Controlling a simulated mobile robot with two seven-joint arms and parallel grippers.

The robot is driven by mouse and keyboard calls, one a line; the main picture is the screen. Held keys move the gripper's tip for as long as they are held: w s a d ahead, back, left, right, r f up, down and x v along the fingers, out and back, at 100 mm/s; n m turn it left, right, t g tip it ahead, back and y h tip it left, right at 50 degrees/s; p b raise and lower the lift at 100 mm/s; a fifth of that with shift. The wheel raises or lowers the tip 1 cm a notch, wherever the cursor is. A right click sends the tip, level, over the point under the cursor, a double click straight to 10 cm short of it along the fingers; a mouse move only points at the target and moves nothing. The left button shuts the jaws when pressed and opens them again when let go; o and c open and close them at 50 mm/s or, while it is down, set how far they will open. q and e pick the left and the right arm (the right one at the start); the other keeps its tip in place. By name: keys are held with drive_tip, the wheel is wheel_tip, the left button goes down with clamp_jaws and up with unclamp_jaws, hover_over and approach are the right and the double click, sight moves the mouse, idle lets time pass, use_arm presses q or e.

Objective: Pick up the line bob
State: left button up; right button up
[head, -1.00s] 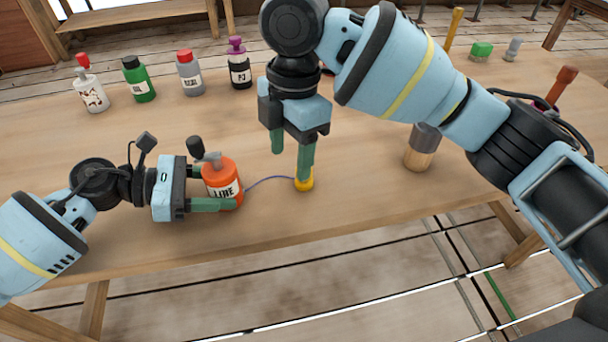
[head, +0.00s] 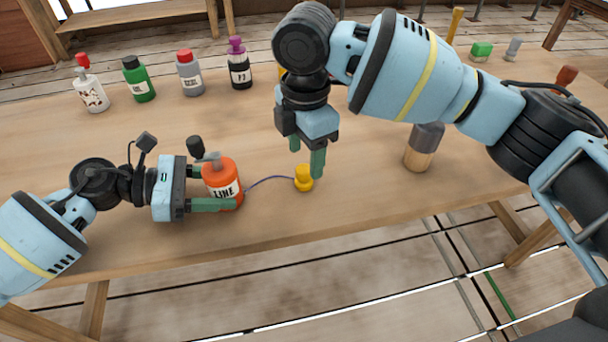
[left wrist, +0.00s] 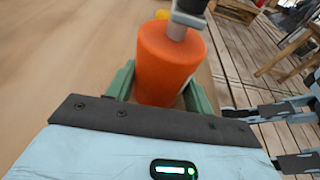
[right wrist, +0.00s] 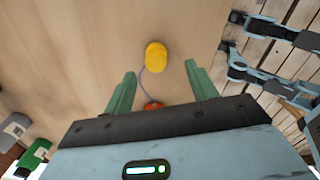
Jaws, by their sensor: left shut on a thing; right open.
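The yellow line bob (head: 304,178) stands on the table, joined by a thin blue line to the orange bottle labelled LINE (head: 222,184). The bob also shows in the right wrist view (right wrist: 156,56), ahead of the fingertips. My right gripper (head: 306,160) is open and empty, above and slightly behind the bob, not touching it. My left gripper (head: 212,190) is shut on the orange bottle, which stands upright on the table. The bottle fills the space between the fingers in the left wrist view (left wrist: 165,65).
A row of bottles, white (head: 91,88), green (head: 138,80), grey (head: 190,74) and purple-capped (head: 239,66), stands at the back left. A wooden-based cylinder with a grey top (head: 423,148) stands right of the bob. The table (head: 330,215) is clear in front of the bob.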

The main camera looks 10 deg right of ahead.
sight(306, 168)
drive_tip(key=shift+w+d+f, duration=0.1)
drive_tip(key=shift+w+f, duration=0.1)
drive_tip(key=shift+f, duration=1.2)
drive_tip(key=shift+w+f, duration=0.15)
drive_tip(key=shift+f, duration=1.25)
drive_tip(key=c, duration=1.1)
drive_tip(key=shift+o, duration=0.2)
drive_tip(key=shift+r, duration=5.05)
drive_tip(key=shift+f, duration=4.45)
